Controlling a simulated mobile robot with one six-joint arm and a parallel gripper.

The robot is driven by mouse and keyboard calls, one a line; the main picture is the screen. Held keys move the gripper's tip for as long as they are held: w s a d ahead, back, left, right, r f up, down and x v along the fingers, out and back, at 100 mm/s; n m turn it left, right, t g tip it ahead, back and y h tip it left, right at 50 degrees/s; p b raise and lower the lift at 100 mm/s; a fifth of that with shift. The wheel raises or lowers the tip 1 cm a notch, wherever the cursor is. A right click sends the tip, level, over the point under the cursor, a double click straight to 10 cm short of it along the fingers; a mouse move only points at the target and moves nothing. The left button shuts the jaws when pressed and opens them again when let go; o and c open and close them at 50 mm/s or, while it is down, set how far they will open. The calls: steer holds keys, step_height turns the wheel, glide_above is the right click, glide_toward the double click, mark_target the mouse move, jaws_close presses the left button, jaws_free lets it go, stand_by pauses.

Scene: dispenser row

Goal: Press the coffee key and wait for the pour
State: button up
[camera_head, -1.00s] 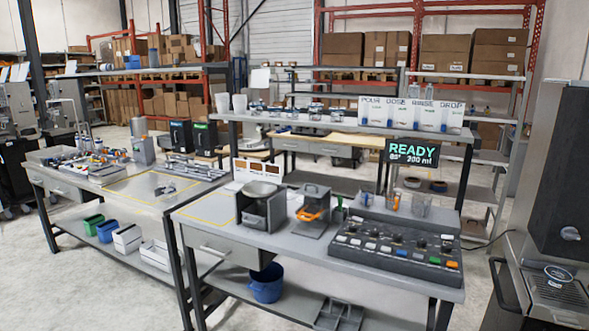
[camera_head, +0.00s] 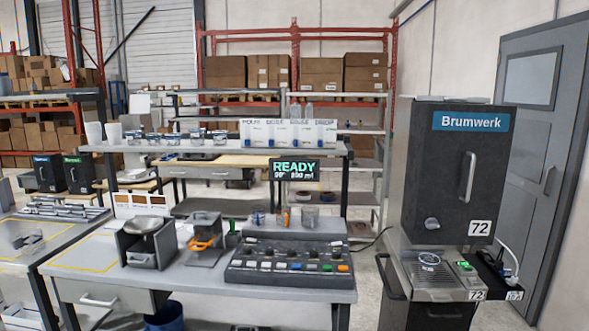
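A dark control panel (camera_head: 290,265) with knobs and a row of coloured keys lies on the workbench. Its key labels are too small to read, so I cannot tell which is a coffee key. A display (camera_head: 294,168) above it shows READY with a temperature and a ml figure. A tall dark machine marked Brumwerk (camera_head: 448,185) stands at the right, with a knob and a 72 label. At its base are a grated tray (camera_head: 432,279) with a round item on it and a small device with a green-lit screen (camera_head: 463,266). My gripper is out of view.
On the workbench (camera_head: 190,283) are a grey box-like unit with a bowl (camera_head: 146,243) and a unit with an orange part (camera_head: 205,238). White dispensers (camera_head: 285,132) stand on the shelf behind. A grey door (camera_head: 545,160) is at the far right. Floor shows between bench and machine.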

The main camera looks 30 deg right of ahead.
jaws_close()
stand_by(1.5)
